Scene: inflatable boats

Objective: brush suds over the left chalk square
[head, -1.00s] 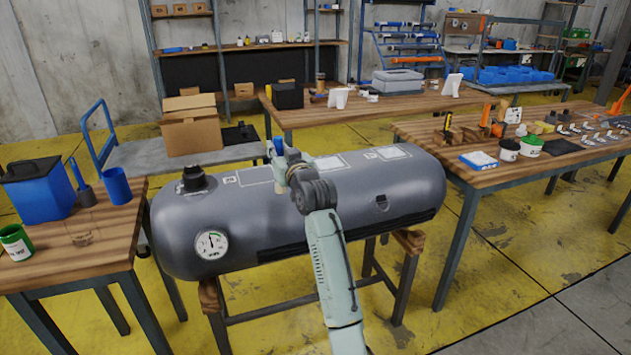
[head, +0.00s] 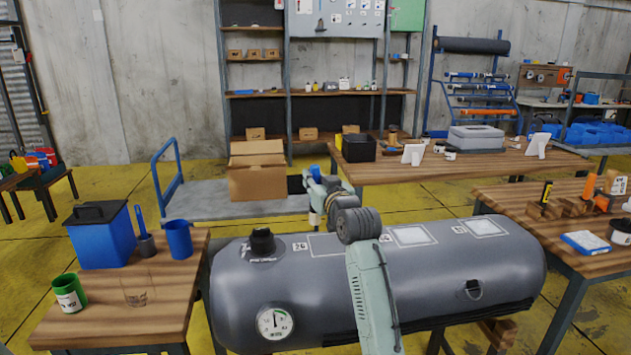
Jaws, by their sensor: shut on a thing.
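A grey inflatable tube (head: 430,285) carries three chalk squares in a row along its top. The left chalk square (head: 324,244), beside a small number label, is a thin outline on grey, its right part hidden by my arm. The middle square (head: 412,236) and right square (head: 485,228) look paler inside. My gripper (head: 316,194) is shut on a brush, whose blue end (head: 315,172) points up and pale end (head: 314,219) points down. The brush is near the left square's far edge; I cannot tell whether it touches the tube.
A black valve (head: 262,241) and a pressure gauge (head: 275,321) are on the tube's left end. A cardboard box (head: 257,172) stands behind.

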